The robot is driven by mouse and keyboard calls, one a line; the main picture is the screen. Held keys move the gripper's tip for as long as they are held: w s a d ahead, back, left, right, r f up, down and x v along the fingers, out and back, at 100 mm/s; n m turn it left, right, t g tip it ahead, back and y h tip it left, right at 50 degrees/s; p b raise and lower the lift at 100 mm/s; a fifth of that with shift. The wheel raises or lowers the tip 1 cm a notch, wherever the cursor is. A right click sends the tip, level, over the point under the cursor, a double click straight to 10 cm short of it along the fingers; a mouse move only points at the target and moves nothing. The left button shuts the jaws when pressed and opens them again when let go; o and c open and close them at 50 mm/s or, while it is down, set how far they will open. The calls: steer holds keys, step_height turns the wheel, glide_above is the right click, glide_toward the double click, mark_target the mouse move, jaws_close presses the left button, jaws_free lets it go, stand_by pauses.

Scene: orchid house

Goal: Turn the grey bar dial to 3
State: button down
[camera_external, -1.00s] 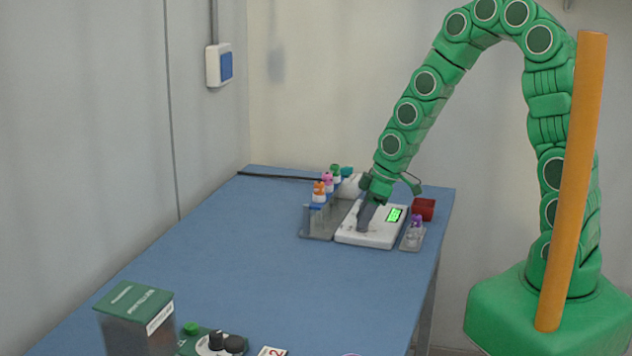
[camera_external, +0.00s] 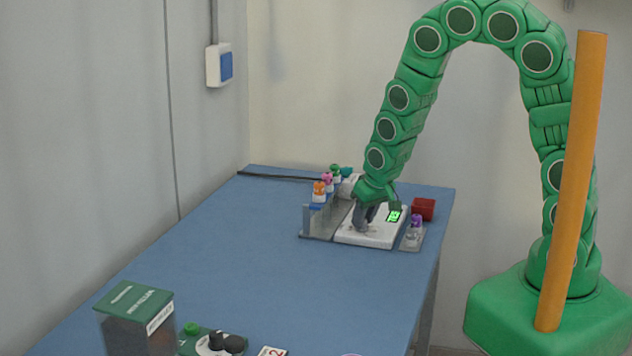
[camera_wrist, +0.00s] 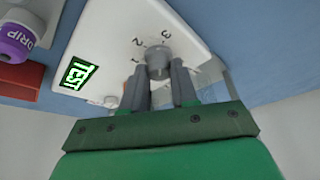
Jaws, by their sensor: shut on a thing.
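The grey bar dial (camera_wrist: 158,56) stands on a white panel (camera_wrist: 180,22). The printed marks 1, 2 and 3 curve around it in the wrist view. My gripper (camera_wrist: 160,68) reaches down to the panel with one finger on each side of the dial and is shut on it. The fingers hide part of the dial. I cannot tell exactly which mark its bar points to. In the external view my gripper (camera_external: 364,219) covers the dial on the white panel (camera_external: 372,239). A lit green display (camera_wrist: 79,73) is on the panel.
A rack (camera_external: 318,238) with several colour-capped tubes stands left of the panel. A red block (camera_external: 424,209) and a purple-capped vial (camera_external: 414,232) are to its right. The middle of the blue table (camera_external: 240,250) is clear.

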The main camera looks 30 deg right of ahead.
steer(key=shift+w+a+m+h, duration=0.1)
steer(key=shift+m+h, duration=0.3)
steer(key=shift+m, duration=0.6)
steer(key=c, duration=0.9)
jaws_free()
steer(key=shift+r, duration=0.1)
steer(key=shift+v, duration=3.85)
